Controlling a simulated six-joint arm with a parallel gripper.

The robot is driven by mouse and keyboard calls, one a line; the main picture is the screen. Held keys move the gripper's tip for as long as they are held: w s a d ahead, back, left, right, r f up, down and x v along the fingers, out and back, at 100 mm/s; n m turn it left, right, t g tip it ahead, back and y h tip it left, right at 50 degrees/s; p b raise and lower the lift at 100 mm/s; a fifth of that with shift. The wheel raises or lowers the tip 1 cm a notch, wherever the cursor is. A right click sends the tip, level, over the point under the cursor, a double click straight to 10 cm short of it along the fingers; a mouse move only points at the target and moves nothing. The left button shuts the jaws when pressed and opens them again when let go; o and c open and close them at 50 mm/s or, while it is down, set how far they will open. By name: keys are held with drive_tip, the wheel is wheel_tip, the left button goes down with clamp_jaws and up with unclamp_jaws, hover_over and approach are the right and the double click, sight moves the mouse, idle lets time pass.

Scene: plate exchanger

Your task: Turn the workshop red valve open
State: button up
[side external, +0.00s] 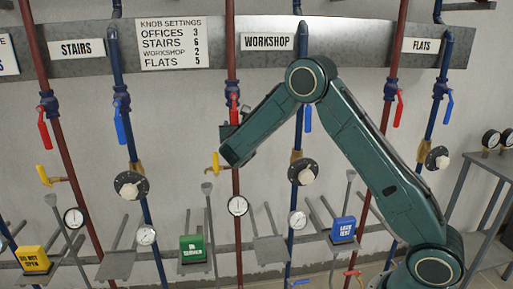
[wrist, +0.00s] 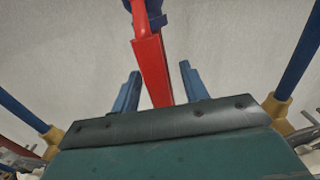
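The workshop red valve handle (side external: 233,107) hangs downward on the red pipe just left of the WORKSHOP sign (side external: 267,42), below a dark blue valve body (side external: 232,87). My gripper (side external: 229,128) is at the lower end of this handle, partly hidden by my arm in the side view. In the wrist view, the red handle (wrist: 150,65) runs down between the two blue fingers of my gripper (wrist: 160,84). The fingers are spread, with a visible gap on each side of the handle. The handle's lower tip is hidden behind the gripper body.
The workshop blue handle (side external: 308,119) is on the blue pipe to the right, close to my arm. A yellow tap (side external: 214,166) and a gauge (side external: 237,206) sit lower on or beside the red pipe. Stairs and flats pipes stand either side. Bare wall lies between the pipes.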

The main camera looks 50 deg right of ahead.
drive_tip(key=shift+a, duration=0.15)
drive_tip(key=v, duration=1.3)
drive_tip(key=shift+s+a, duration=0.2)
drive_tip(key=shift+s, duration=0.1)
drive_tip(key=shift+r, duration=0.1)
drive_tip(key=s+d+r+m+g+y, duration=0.25)
drive_tip(key=s+m+g+y, duration=0.3)
drive_tip(key=s+m, duration=0.9)
drive_tip(key=s+a+m+g+y, duration=0.1)
drive_tip(key=s+a+m+y, duration=0.2)
drive_tip(key=s+a+m, duration=0.2)
drive_tip(key=s+a+m+y, duration=0.4)
drive_tip(key=s+a+m, duration=0.2)
drive_tip(key=s, duration=0.6)
drive_tip(key=shift+r+m+g, duration=0.3)
drive_tip(key=shift+m+g, duration=0.05)
drive_tip(key=shift+m, duration=0.5)
